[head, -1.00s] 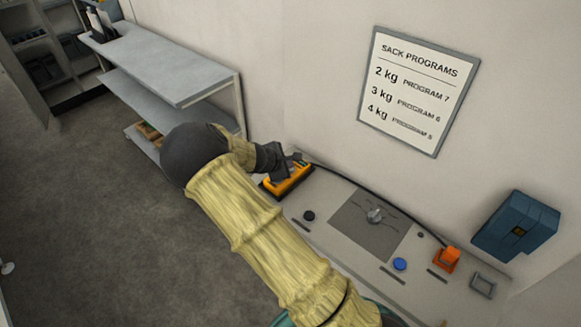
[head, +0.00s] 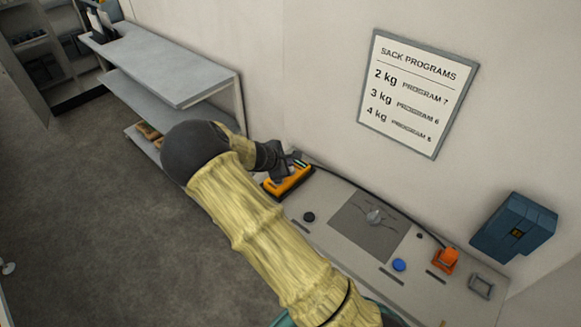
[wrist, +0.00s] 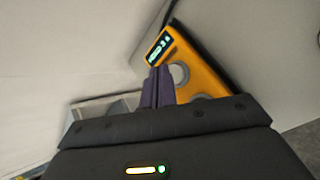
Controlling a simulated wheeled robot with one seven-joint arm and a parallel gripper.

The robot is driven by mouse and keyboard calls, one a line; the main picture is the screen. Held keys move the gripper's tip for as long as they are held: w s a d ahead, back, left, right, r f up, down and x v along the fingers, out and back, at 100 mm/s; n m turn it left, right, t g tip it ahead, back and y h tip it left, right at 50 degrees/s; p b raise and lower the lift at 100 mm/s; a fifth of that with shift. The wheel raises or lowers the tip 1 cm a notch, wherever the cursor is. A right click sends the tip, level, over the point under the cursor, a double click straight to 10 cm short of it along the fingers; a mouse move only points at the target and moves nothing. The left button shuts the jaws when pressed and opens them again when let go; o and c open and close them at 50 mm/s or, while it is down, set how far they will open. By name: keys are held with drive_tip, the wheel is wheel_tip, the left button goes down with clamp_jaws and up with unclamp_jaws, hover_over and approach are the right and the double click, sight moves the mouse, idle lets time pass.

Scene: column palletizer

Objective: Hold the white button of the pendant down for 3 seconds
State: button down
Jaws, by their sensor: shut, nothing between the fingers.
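The pendant (head: 288,184) is a yellow-orange box lying at the left end of the grey console, with a small lit display. In the wrist view the pendant (wrist: 207,68) shows the display at its upper end and round pale buttons below it. The whitish button (wrist: 180,74) is just right of my fingertips and partly covered by them. My gripper (wrist: 157,72) is shut and empty, with its fingertips over the pendant beside that button. I cannot tell whether they touch it. In the head view my gripper (head: 284,164) is over the pendant and hides part of it.
The console (head: 324,222) also carries a dial, a black knob, a blue button (head: 399,265) and an orange switch (head: 445,260). A black cable runs along its back edge. A sign (head: 418,93) and a blue box (head: 515,227) are on the wall. Shelving (head: 175,75) stands left.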

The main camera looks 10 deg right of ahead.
drive_tip(key=shift+r, duration=0.25)
drive_tip(key=shift+r+p, duration=1.8)
drive_tip(key=shift+r, duration=0.65)
drive_tip(key=shift+f, duration=0.1)
drive_tip(key=shift+s+d, duration=0.2)
drive_tip(key=s+r+m+g+y+b, duration=0.1)
drive_tip(key=s+r+m+y+b, duration=0.1)
drive_tip(key=s+m, duration=0.6)
drive_tip(key=s+r+m+g+y+b, duration=0.2)
drive_tip(key=s+m, duration=0.7)
drive_tip(key=s, duration=1.1)
drive_tip(key=y+b, duration=0.2)
drive_tip(key=shift+s+d+r+g+y+b, duration=0.15)
drive_tip(key=shift+s+d+g+y+b, duration=0.15)
drive_tip(key=shift+d+y+b, duration=0.1)
